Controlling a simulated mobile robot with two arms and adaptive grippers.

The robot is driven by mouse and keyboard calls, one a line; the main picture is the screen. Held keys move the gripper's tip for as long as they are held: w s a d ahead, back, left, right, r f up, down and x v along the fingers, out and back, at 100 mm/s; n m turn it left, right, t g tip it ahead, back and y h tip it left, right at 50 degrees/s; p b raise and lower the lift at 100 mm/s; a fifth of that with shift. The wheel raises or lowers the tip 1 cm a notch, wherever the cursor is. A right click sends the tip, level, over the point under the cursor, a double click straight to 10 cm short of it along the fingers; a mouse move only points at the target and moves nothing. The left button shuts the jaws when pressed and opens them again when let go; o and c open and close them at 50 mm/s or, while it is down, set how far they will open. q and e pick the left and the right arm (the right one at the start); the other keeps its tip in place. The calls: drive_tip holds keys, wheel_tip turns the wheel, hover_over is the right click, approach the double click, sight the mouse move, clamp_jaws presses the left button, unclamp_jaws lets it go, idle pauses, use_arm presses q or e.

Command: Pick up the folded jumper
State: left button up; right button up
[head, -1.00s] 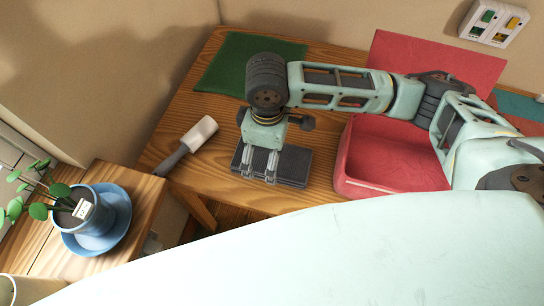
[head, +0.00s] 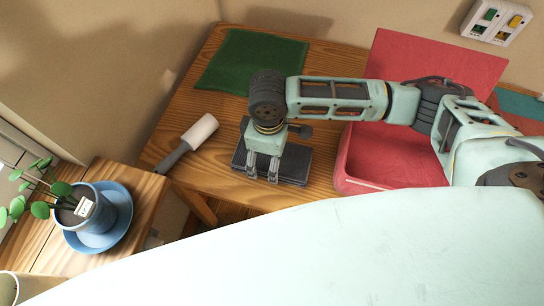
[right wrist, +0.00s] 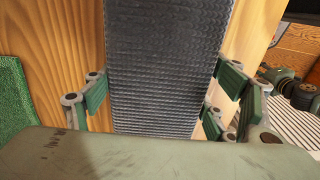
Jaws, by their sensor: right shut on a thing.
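The folded jumper (head: 298,165) is a dark grey, flat, ribbed-looking bundle on the wooden table, near its front edge. My right gripper (head: 262,177) is over its left part, pointing down, with its fingers at the bundle. In the right wrist view the jumper (right wrist: 165,70) runs up the middle between the fingers of the right gripper (right wrist: 165,100), which is shut on it. Whether the jumper is clear of the table top cannot be told. My left gripper is not in view.
A red open box (head: 385,160) stands just right of the jumper. A green cloth (head: 250,60) lies behind on the table (head: 210,125). A lint roller (head: 188,143) lies to the left. A potted plant on a blue saucer (head: 118,232) stands on a lower wooden stand.

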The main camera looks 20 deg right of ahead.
drive_tip(key=c, duration=0.6)
drive_tip(key=shift+r, duration=0.15)
